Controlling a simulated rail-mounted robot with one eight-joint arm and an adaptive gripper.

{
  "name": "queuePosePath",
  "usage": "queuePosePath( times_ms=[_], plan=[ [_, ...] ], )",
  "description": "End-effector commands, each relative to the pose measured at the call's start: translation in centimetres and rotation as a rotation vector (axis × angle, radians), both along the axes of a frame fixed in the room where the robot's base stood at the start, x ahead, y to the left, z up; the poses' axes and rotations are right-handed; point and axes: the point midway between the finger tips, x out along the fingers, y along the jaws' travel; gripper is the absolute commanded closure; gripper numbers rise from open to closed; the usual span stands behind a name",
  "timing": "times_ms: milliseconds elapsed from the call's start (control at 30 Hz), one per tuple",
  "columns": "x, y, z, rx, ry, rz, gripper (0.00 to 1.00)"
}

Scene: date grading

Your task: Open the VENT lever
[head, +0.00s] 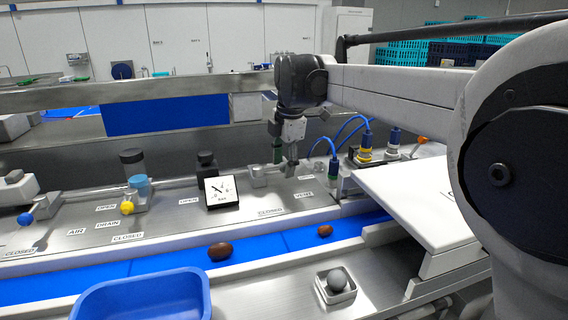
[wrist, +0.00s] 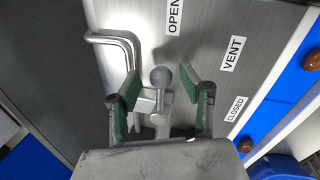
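The VENT lever shows in the wrist view as a metal fitting with a round grey knob (wrist: 161,76). Beside it on the steel panel are the labels OPEN (wrist: 174,17), VENT (wrist: 232,54) and CLOSED (wrist: 236,110). My gripper (wrist: 161,88) is open, its two green-padded fingers on either side of the knob. Gaps show between pads and knob. In the head view my gripper (head: 287,160) points down at the back panel, near the VENT label (head: 304,194); the lever is largely hidden there. I cannot tell the lever's exact setting.
A bent metal tube (wrist: 122,40) stands near my left finger. A square gauge (head: 221,190) is left of my gripper, and blue cables with connectors (head: 365,140) are right of it. Brown dates (head: 221,250) lie on the blue belt (head: 265,247) in front.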

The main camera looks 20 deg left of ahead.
Motion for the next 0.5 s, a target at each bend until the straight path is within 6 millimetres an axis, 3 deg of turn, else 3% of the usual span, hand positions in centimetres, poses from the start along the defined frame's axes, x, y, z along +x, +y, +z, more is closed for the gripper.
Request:
queuePosePath(
  times_ms=[267,500],
  plan=[
    [-0.2,-0.2,1.1,-0.001,0.001,0.0,0.6],
    [-0.7,-0.9,5.5,-0.001,0.001,0.0,0.6]
  ],
)
